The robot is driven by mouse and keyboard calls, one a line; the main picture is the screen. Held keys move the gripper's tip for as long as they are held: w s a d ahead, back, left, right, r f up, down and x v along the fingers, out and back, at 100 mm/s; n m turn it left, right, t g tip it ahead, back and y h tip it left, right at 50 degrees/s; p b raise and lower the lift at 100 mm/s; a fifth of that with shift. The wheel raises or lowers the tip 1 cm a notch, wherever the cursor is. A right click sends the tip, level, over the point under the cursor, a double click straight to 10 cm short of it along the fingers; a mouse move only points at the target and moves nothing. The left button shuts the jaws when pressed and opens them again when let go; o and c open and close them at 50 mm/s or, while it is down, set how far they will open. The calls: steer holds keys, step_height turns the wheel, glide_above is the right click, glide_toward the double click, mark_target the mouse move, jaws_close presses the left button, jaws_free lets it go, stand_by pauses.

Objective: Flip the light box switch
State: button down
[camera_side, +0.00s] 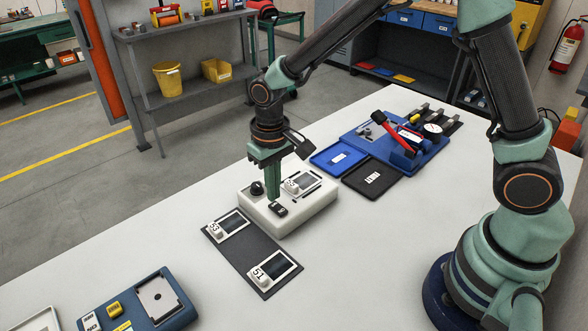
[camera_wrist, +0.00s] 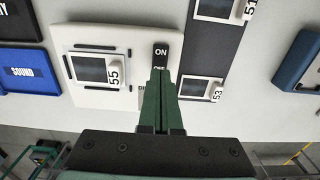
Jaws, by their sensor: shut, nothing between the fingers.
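The light box (camera_side: 310,208) is a white box on the table; it fills the upper left part of the wrist view (camera_wrist: 136,42). Its black rocker switch (camera_side: 279,210) sits near its front edge. In the wrist view the switch (camera_wrist: 161,49) shows ON, with OFF partly covered by my fingertips. My gripper (camera_side: 273,198) is shut and empty, pointing down right beside the switch; in the wrist view its green fingertips (camera_wrist: 161,74) overlap the switch's lower end. I cannot tell whether they touch it. A white framed slide marked 55 (camera_wrist: 92,69) lies on the box.
A dark mat (camera_side: 240,254) in front of the box holds slides marked 53 (camera_side: 228,225) and 51 (camera_side: 275,270). Blue (camera_side: 338,158) and black (camera_side: 372,179) trays lie behind it. A blue case (camera_side: 152,300) is at the front left. The table is clear right of the mat.

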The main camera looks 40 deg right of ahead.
steer(key=shift+f, duration=0.95)
steer(key=shift+w+f, duration=0.1)
steer(key=shift+f, duration=0.05)
steer(key=shift+s+r, duration=0.25)
steer(key=shift+s, duration=0.55)
